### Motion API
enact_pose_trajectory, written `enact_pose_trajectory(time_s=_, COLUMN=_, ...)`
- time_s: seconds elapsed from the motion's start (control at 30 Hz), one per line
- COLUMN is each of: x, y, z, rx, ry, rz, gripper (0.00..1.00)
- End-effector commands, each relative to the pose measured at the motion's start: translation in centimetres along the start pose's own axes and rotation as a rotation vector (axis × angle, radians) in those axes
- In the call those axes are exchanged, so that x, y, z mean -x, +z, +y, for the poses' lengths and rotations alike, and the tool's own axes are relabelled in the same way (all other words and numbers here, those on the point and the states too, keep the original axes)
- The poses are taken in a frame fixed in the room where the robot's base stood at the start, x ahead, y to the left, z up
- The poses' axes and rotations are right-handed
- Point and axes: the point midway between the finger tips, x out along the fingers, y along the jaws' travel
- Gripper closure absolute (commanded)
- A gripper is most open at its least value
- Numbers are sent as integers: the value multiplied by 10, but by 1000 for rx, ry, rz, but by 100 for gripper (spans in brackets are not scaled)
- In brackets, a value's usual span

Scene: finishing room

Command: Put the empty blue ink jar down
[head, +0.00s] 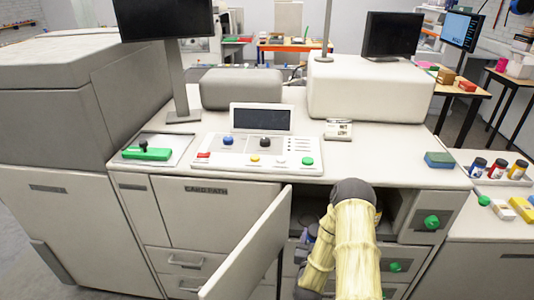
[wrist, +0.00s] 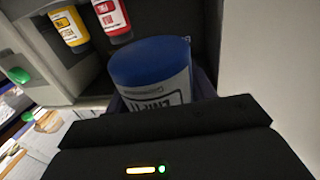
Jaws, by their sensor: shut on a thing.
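The blue ink jar (wrist: 150,68), with a blue lid and a pale label with dark lettering, is close in front of my gripper (wrist: 160,103) in the wrist view. My gripper is shut on it; the fingers are mostly hidden behind the black gripper body. The jar looks tilted in this view. I cannot see whether its base touches anything. A red jar (wrist: 112,16) and a yellow jar (wrist: 70,30) stand beyond it in the compartment. In the head view my arm reaches into the open cabinet, and the gripper is hidden.
The open cabinet door (head: 250,250) swings out left of my arm. Green-knobbed units (head: 431,222) sit to the right of the opening. Several jars stand in a tray (head: 490,181) on the right-hand surface. The counter holds a control panel (head: 262,146) and a blue-green sponge-like block (head: 439,160).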

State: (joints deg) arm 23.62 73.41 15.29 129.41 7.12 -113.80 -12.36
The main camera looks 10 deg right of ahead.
Motion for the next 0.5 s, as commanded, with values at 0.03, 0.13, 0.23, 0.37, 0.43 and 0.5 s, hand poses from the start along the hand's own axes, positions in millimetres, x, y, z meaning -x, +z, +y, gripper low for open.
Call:
enact_pose_trajectory(time_s=0.03, x=0, y=0, z=0, rx=0, ry=-3, rz=0, gripper=70)
enact_pose_trajectory(time_s=0.13, x=1, y=3, z=-2, rx=1, ry=-23, rz=-4, gripper=70)
enact_pose_trajectory(time_s=0.23, x=3, y=9, z=-8, rx=2, ry=-70, rz=-11, gripper=70)
enact_pose_trajectory(time_s=0.37, x=8, y=20, z=-19, rx=3, ry=-167, rz=-19, gripper=70)
enact_pose_trajectory(time_s=0.43, x=13, y=26, z=-27, rx=3, ry=-229, rz=-20, gripper=70)
enact_pose_trajectory(time_s=0.5, x=19, y=31, z=-34, rx=2, ry=-292, rz=-18, gripper=70)
